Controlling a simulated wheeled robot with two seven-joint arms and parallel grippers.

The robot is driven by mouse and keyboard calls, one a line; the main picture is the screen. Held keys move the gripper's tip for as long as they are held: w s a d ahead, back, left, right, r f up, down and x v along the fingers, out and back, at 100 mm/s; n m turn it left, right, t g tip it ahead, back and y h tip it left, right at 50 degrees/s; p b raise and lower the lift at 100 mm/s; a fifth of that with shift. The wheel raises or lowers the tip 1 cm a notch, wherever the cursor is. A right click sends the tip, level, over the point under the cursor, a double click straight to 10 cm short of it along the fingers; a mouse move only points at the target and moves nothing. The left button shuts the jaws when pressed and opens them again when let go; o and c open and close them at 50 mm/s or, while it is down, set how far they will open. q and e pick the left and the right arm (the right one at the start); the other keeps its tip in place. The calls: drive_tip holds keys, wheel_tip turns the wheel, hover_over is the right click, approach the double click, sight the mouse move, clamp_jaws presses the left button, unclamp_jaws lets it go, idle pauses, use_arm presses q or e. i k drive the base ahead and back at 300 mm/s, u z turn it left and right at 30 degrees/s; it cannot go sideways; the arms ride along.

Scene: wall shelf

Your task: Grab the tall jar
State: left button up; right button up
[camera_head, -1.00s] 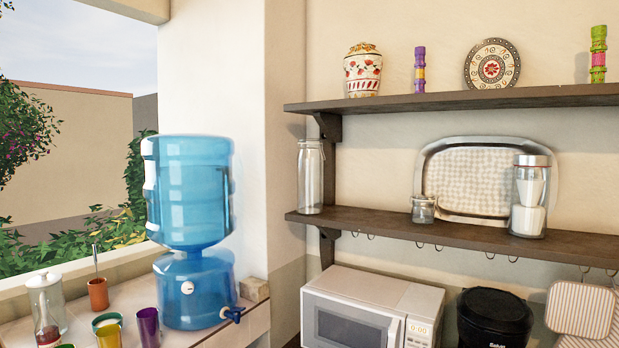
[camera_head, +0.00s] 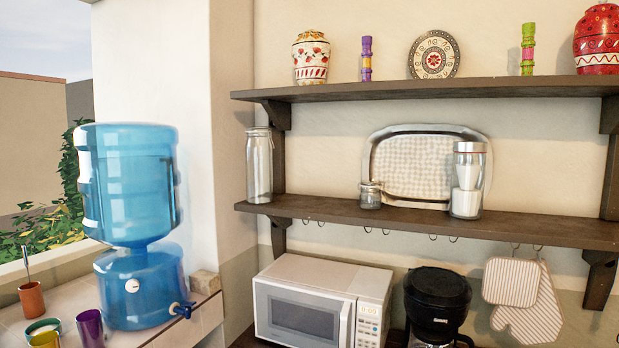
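A tall clear glass jar (camera_head: 259,166) stands upright at the left end of the lower shelf (camera_head: 330,208). It looks empty and has a clip-style lid. Another tall container (camera_head: 467,182) with a silver lid and white contents stands on the same shelf, further right. A short small glass jar (camera_head: 371,195) sits between them, in front of a tray. Neither of my grippers shows in the head view.
An upper shelf (camera_head: 400,89) with vases, a plate and candle-like columns runs above. A blue water dispenser (camera_head: 130,225) stands at the left. A microwave (camera_head: 322,305), a black coffee maker (camera_head: 436,300) and hanging oven mitts (camera_head: 530,300) are below the shelf.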

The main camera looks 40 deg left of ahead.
sight(258, 151)
drive_tip(key=z, duration=1.6)
drive_tip(key=k, duration=1.55)
drive_tip(key=u, duration=2.2)
drive_tip(key=i, duration=0.55)
drive_tip(key=z, duration=0.1)
